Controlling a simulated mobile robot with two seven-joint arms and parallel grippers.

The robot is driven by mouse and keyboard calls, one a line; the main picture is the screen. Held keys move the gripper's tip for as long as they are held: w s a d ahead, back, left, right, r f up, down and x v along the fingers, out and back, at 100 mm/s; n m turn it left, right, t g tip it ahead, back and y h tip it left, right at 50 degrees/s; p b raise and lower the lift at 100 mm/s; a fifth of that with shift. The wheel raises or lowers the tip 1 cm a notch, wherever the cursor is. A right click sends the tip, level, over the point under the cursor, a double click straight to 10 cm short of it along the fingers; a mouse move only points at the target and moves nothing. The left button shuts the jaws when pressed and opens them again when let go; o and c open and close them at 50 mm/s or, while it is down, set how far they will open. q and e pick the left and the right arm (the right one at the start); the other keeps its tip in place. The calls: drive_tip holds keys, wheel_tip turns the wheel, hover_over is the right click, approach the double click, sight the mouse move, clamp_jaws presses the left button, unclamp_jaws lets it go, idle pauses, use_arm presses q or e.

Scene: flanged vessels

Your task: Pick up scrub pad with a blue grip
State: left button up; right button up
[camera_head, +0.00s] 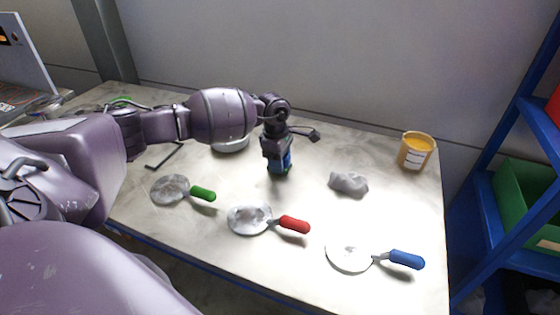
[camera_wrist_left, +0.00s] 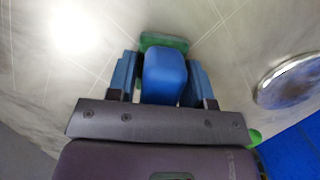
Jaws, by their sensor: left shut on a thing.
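The scrub pad has a blue block grip (camera_wrist_left: 165,75) on a green pad (camera_wrist_left: 164,41), seen in the left wrist view. My left gripper (camera_wrist_left: 164,62) is shut on the blue grip, one finger on each side. In the head view my left gripper (camera_head: 279,163) points down at the middle of the table, with its wrist above it. There the pad is mostly hidden behind the fingers, with a little green (camera_head: 283,175) low down. I cannot tell whether the pad touches the table. My right gripper is not in view.
Round-bladed tools with green (camera_head: 202,194), red (camera_head: 294,224) and blue (camera_head: 406,259) handles lie along the front of the table (camera_head: 300,270). A grey crumpled rag (camera_head: 348,183) lies right of the gripper. A yellow can (camera_head: 415,150) stands at the right. A black hex key (camera_head: 165,158) lies left.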

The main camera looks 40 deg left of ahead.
use_arm(q)
wheel_tip(320, 180, up, 20)
drive_tip(key=shift+p, duration=0.45)
